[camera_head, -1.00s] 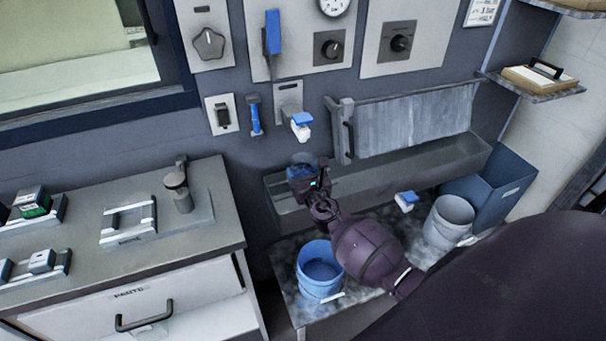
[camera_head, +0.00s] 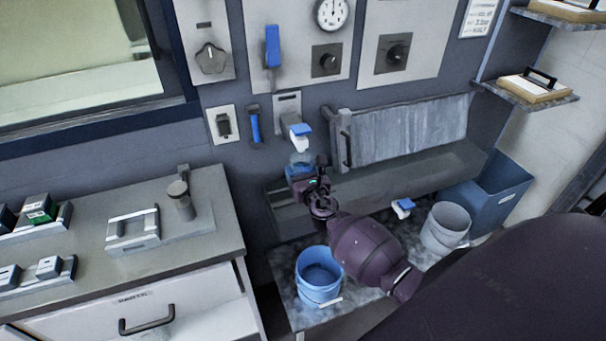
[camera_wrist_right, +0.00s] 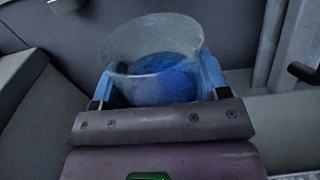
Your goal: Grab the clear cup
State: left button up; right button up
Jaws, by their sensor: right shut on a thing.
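The clear cup (camera_wrist_right: 152,58) is see-through, with blue showing in its lower part. In the right wrist view it sits upright between the two blue fingers of my right gripper (camera_wrist_right: 155,85), which is shut on it. In the head view the cup (camera_head: 299,160) shows small at the end of my right gripper (camera_head: 302,169), in front of the wall and above the grey trough. The gripper hides part of the cup's lower side. My left gripper is in neither view.
A blue bucket (camera_head: 318,278) and a grey bucket (camera_head: 445,228) stand on the low bench. A blue bin (camera_head: 492,196) is at the right. A white, blue-topped dispenser (camera_head: 297,131) hangs on the wall above the cup. The counter (camera_head: 90,230) at left holds metal fixtures.

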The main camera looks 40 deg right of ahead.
jog(key=v, duration=1.7)
jog(key=shift+s+a, duration=0.15)
jog(key=shift+s, duration=0.15)
